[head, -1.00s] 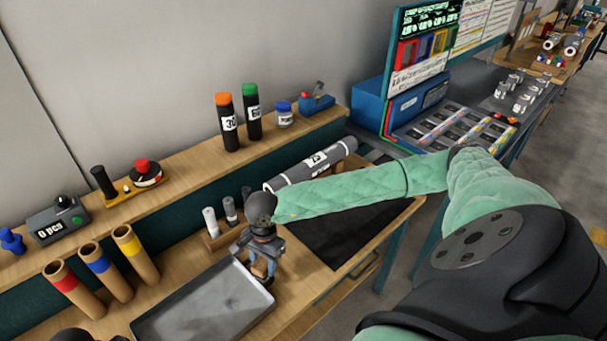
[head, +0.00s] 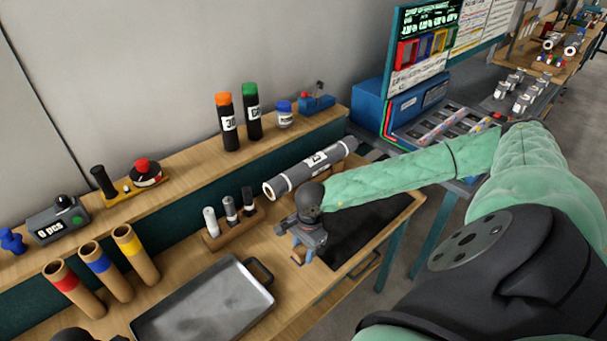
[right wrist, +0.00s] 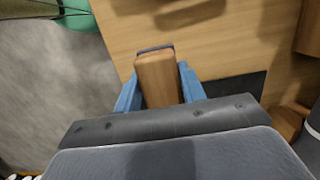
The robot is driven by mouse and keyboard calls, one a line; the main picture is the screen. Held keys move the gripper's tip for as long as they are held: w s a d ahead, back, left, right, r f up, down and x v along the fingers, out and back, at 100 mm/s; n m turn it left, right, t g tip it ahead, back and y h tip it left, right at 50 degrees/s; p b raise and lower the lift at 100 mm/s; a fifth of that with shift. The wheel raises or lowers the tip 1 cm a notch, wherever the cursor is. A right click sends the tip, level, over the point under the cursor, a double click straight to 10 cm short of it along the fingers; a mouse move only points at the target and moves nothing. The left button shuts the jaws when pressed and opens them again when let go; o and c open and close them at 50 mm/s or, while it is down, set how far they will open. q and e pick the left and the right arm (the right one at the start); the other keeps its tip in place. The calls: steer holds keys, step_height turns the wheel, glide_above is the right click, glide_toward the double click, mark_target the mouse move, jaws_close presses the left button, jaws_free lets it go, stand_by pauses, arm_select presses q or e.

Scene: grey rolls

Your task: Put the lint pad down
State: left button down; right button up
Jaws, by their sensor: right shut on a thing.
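The lint pad (right wrist: 157,80) is a wooden block with a dark strip at its far end. In the right wrist view it sits between the blue fingers of my right gripper (right wrist: 158,88), which is shut on it. In the head view my right gripper (head: 301,257) points down over the bare wood between the grey tray and the black mat; the pad is mostly hidden there. I cannot tell if the pad touches the table. My left gripper's fingers are not in view.
The grey tray (head: 205,306) with a dark handle lies to the left. A rack (head: 232,232) with several small cylinders stands behind. A grey roll (head: 312,168) lies beyond the black mat (head: 372,222). Three cardboard tubes (head: 101,277) stand at the left.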

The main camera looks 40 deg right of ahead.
mark_target(302, 270)
steer(key=shift+f, duration=3.2)
steer(key=shift+f, duration=0.15)
steer(key=o, duration=1)
steer(key=shift+o, duration=0.2)
steer(key=r, duration=0.4)
steer(key=d+r, duration=0.1)
steer(key=r, duration=0.3)
steer(key=d+r, duration=0.1)
steer(key=r, duration=0.3)
steer(key=shift+r, duration=0.1)
steer(key=shift+o, duration=0.2)
